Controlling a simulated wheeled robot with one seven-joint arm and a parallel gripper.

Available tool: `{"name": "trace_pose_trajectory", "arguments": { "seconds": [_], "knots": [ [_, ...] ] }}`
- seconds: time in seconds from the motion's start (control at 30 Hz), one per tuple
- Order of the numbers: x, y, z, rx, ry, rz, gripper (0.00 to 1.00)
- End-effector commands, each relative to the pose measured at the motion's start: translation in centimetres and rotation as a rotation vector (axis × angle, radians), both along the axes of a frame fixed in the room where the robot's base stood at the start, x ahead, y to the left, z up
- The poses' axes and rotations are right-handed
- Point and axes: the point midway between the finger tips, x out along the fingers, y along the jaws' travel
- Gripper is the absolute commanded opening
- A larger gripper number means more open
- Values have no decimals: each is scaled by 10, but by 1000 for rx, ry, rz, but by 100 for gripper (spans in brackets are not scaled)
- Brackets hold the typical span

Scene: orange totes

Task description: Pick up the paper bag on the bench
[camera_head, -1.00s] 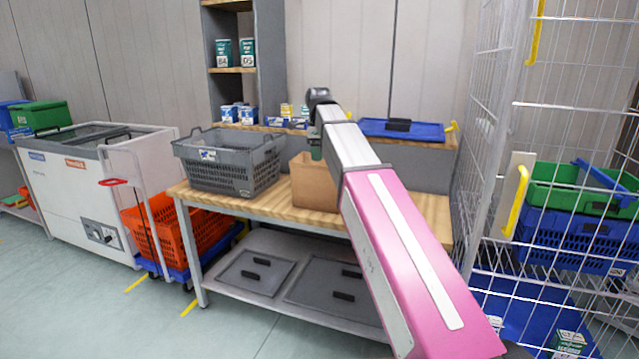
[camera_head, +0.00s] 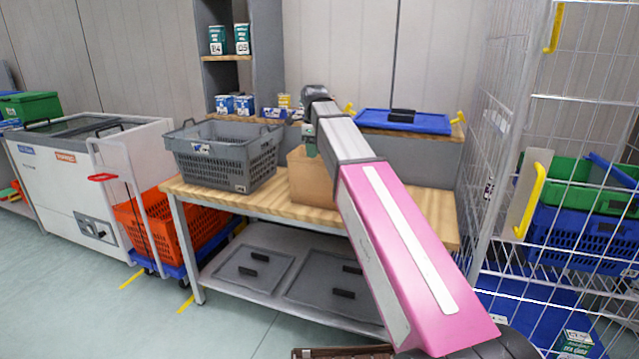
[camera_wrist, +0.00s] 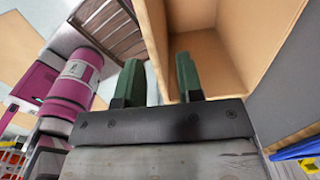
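The brown paper bag (camera_head: 309,182) stands upright on the wooden bench (camera_head: 235,203), right of the grey basket. My arm partly hides its right side. In the wrist view, the open-topped bag (camera_wrist: 265,42) fills the right side, and I look into it. My gripper (camera_head: 312,150) is at the bag's top edge. In the wrist view, the green fingers of my gripper (camera_wrist: 161,75) are apart. One bag wall runs up between them, with the right finger over the bag's inside and the left finger outside. Whether either finger touches the wall cannot be told.
A grey basket (camera_head: 222,158) stands left of the bag. A blue lid (camera_head: 403,121) lies on the raised shelf behind. A wire cage (camera_head: 515,150) stands close on the right. An orange crate (camera_head: 165,232) is at the bench's left. Bare bench top lies in front of the basket.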

Motion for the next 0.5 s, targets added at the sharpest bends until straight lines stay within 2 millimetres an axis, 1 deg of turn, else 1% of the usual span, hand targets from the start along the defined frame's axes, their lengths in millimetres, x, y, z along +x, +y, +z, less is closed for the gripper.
{"name": "trace_pose_trajectory", "arguments": {
  "seconds": [0.3,0.4,0.5],
  "knots": [
    [-1,4,-40,0,2,0,34],
    [-1,4,-47,-1,1,0,34],
    [-1,4,-48,0,0,0,34]
  ]
}}
